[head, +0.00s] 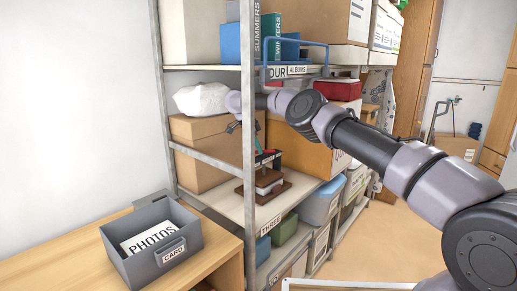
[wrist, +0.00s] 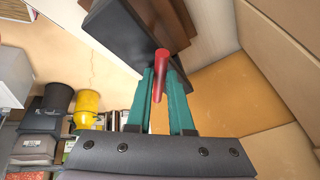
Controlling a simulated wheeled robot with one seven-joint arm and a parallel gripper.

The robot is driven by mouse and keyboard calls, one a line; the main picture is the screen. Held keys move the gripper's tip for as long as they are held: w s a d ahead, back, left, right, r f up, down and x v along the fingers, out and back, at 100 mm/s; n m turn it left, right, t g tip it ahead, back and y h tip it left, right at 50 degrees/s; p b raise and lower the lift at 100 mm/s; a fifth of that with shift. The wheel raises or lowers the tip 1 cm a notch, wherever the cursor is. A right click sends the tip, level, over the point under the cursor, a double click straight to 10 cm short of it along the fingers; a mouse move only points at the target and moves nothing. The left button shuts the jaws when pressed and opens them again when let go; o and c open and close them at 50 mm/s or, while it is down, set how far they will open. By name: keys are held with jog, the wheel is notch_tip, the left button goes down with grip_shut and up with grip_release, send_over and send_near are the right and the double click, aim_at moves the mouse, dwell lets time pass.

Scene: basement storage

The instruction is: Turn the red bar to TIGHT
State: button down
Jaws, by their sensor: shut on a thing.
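The red bar (wrist: 162,72) sits between the two teal fingers of my gripper (wrist: 161,98) in the wrist view. The fingers are shut on it, and its rounded end points up past the fingertips. In the head view a small red piece of the bar (head: 269,152) shows beside the teal fingers of my gripper (head: 258,143). The bar is on top of a small press (head: 264,187) with a dark frame and brown base on the middle shelf. A dark part of the press (wrist: 125,35) shows in the wrist view. No TIGHT mark is readable.
Metal shelf posts (head: 248,130) stand just in front of my gripper. Cardboard boxes (head: 198,150) stand behind and beside the press, and a white bag (head: 203,99) lies on one. A grey PHOTOS bin (head: 150,245) sits on the wooden table at lower left.

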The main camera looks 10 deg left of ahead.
jog(key=c, duration=0.8)
grip_release()
jog(key=shift+d, duration=0.1)
